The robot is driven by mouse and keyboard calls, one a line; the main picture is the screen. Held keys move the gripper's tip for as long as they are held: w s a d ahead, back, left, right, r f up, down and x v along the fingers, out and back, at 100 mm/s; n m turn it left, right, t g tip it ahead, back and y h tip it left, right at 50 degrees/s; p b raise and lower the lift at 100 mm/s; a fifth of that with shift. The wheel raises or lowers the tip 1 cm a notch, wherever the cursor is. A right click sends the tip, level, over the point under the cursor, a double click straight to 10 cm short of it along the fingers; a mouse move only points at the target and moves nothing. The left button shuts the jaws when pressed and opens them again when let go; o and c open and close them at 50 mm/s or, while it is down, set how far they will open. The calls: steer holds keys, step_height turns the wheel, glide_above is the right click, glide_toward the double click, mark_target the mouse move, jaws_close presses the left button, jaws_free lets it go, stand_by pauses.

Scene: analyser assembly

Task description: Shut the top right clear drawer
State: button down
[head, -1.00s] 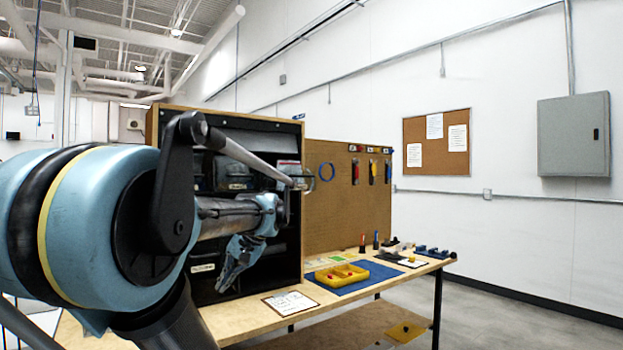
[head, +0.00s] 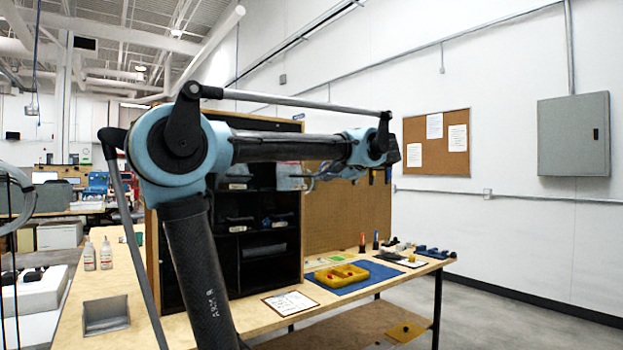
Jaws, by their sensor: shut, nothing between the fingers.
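A dark open-fronted cabinet with a wooden outer case (head: 152,255) stands on the bench. A pale, see-through piece that looks like the top right clear drawer (head: 290,177) shows at the cabinet's upper right; my arm crosses above it, and how far it stands out is hard to tell. My gripper (head: 312,181) is small and partly hidden below my forearm, just right of that drawer. It looks shut and empty. Whether it touches the drawer cannot be told.
A brown pegboard (head: 345,220) with hanging tools stands right of the cabinet. On the bench are a clipboard (head: 290,303), a yellow bin (head: 341,276) on a blue mat (head: 378,268), and two bottles (head: 106,253) at the left. The floor at the right is clear.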

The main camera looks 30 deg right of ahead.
steer(key=s+d+r+t+h, duration=0.1)
steer(key=s+d+r, duration=0.2)
steer(key=d, duration=0.1)
steer(key=m, duration=0.1)
glide_toward(310, 176)
steer(key=x, duration=0.7)
steer(key=shift+a, duration=0.2)
steer(key=shift+d, duration=0.1)
